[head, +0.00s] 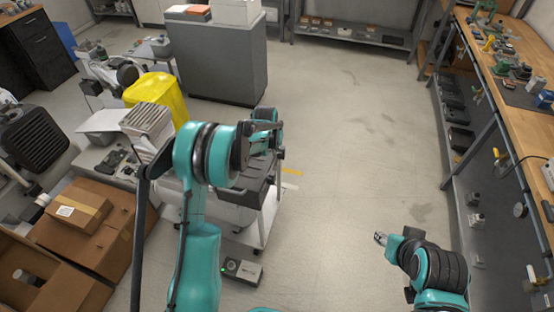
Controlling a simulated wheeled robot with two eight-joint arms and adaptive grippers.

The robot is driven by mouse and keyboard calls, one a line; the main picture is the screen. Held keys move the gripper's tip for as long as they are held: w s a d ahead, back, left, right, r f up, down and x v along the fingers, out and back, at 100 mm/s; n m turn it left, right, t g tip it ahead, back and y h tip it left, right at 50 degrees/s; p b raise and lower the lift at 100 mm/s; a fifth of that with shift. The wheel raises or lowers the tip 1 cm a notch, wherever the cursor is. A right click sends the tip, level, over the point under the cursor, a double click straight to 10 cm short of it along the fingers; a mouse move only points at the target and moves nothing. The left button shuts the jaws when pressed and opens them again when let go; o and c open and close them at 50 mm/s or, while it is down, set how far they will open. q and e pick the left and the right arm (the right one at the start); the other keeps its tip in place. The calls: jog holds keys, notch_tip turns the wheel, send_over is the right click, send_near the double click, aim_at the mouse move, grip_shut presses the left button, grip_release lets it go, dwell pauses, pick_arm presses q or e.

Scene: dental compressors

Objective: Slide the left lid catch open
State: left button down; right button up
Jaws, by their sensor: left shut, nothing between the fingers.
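My left arm reaches up from the bottom, and its teal and black wrist covers the middle of the scene. My left gripper (272,142) is small and partly hidden by the wrist; it looks shut and empty, over a cart (252,192) with a dark top. I cannot make out a lid catch; the arm may hide it. I cannot tell whether the gripper touches anything. My right arm is folded at the lower right, and its silver end (380,238) hangs over bare floor; its fingers are too small to read.
A yellow cover (158,95) and a ribbed grey unit (147,120) stand left of the wrist. Cardboard boxes (85,225) fill the lower left. A grey cabinet (215,65) stands behind. A wooden workbench (515,90) runs along the right. The floor between is clear.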

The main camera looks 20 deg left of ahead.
aim_at(270, 176)
pick_arm(q)
jog(key=shift+s+r, duration=0.1)
jog(key=shift+s, duration=0.05)
notch_tip(270, 176, down, 10)
jog(key=b, duration=0.3)
jog(key=shift+s+r+b, duration=0.25)
jog(key=shift+s+b, duration=0.05)
jog(key=shift+b, duration=0.1)
jog(key=shift+s, duration=0.1)
jog(key=s+b, duration=0.1)
jog(key=s, duration=0.3)
jog(key=shift+s+a, duration=0.1)
jog(key=shift+s, duration=0.45)
